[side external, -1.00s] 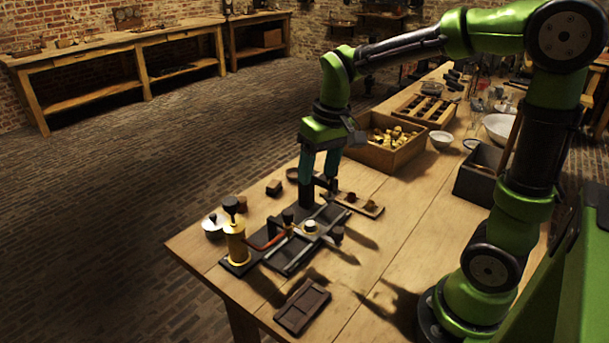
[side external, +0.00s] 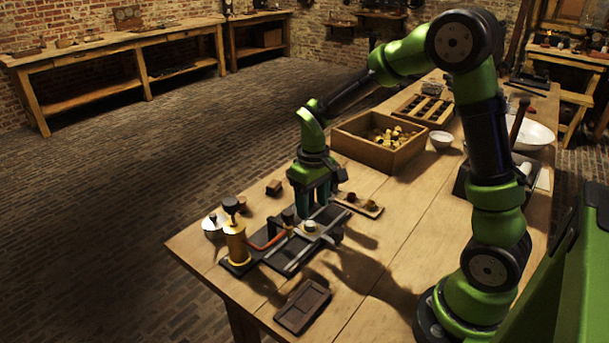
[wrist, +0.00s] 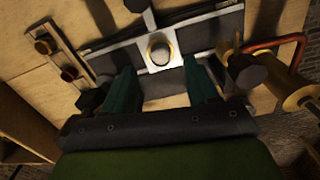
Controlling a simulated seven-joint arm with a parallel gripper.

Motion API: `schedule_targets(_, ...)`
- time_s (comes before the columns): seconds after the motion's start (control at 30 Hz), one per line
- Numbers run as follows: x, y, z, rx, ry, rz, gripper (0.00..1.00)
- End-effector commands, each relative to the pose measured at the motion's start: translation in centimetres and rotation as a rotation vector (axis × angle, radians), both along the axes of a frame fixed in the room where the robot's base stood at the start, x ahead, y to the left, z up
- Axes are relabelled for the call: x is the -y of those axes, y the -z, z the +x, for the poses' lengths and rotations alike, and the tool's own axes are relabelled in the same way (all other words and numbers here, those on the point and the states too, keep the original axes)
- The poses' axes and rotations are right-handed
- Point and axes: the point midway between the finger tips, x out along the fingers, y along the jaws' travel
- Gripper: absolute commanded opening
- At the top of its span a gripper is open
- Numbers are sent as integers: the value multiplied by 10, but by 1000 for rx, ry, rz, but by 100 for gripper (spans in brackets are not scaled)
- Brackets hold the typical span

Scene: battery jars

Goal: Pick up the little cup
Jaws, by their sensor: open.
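A small round cup-like piece with a brass rim and pale inside (side external: 311,226) sits on the dark slide fixture (side external: 279,262). In the wrist view the same round piece (wrist: 158,53) shows on a light square plate, ahead of and between my fingers. Two smaller dark-and-brass round pieces sit on a narrow wooden strip (side external: 343,204) beside the fixture; the wrist view shows them at left, one reddish-brown (wrist: 69,73). My gripper (wrist: 160,78) is open with nothing between its teal fingers. In the side view my gripper (side external: 313,203) is low behind the fixture; its fingertips are partly hidden.
A brass cylinder with a black knob (side external: 235,243) stands at the fixture's left end, with a red handle beside it. A wooden box of small pieces (side external: 352,143) stands behind. A dark tray (side external: 302,307) lies in front. The table's front right is mostly clear.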

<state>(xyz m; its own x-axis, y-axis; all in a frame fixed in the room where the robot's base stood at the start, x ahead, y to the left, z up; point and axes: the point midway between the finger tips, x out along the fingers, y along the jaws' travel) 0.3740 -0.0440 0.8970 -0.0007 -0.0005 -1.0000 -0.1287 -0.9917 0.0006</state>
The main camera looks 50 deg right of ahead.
Motion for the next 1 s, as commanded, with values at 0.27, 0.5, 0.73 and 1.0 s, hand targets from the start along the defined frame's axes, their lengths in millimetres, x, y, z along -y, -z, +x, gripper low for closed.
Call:
schedule_targets(0.27, 1, 30, 1, -4, 1, 1, 59)
schedule_targets(0.5, 0, 55, 2, -1, 1, 1, 59)
schedule_targets(0.73, 0, 55, 2, 1, 1, 1, 57)
schedule_targets(1.0, 0, 55, 2, 1, 1, 1, 16)
